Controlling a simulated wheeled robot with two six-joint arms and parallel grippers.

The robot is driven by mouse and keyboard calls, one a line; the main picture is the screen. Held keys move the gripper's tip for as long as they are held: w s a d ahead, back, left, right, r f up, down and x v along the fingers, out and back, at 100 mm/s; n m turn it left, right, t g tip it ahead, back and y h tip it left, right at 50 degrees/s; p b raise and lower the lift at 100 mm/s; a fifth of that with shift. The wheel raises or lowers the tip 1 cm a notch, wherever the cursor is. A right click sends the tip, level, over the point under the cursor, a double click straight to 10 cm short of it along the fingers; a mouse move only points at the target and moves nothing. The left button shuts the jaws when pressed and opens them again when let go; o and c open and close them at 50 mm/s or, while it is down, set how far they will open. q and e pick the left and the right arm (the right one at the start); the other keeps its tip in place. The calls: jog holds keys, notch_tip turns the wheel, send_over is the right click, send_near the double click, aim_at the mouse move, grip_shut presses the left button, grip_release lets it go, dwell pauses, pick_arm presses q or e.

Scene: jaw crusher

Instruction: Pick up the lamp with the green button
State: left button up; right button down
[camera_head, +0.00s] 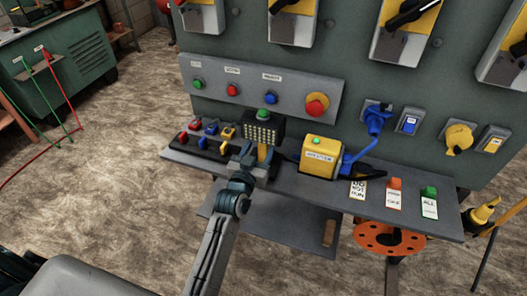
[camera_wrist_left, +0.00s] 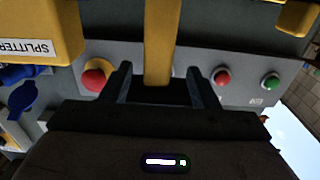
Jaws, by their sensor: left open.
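The lamp (camera_head: 263,133) is a dark box with a grid of yellow dots and a green button (camera_head: 263,114) on top. It stands at the back of the grey shelf, and a yellow upright part shows below it. My left gripper (camera_head: 250,158) is in front of the lamp and hides some of its lower part. In the left wrist view my left gripper (camera_wrist_left: 160,88) is open. A yellow bar (camera_wrist_left: 158,45), which looks like the lamp's yellow part, lies between its fingers with gaps at both sides. My right gripper is not in view.
A yellow splitter box (camera_head: 320,158) with a green button and blue plug is close right of the lamp. Small coloured padlocks (camera_head: 211,130) sit on a dark strip to the left. Tags (camera_head: 394,195) lie at the shelf's right. A control panel (camera_head: 250,88) rises behind.

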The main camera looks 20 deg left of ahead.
aim_at(262, 147)
pick_arm(q)
jog(key=shift+w+d+f+p, duration=0.1)
jog(key=shift+w+p, duration=0.1)
jog(key=shift+w, duration=0.75)
jog(key=shift+w+d+f+p, duration=0.1)
jog(key=shift+w+p, duration=0.1)
jog(key=shift+w, duration=0.75)
grip_shut()
jog(key=shift+r, duration=0.15)
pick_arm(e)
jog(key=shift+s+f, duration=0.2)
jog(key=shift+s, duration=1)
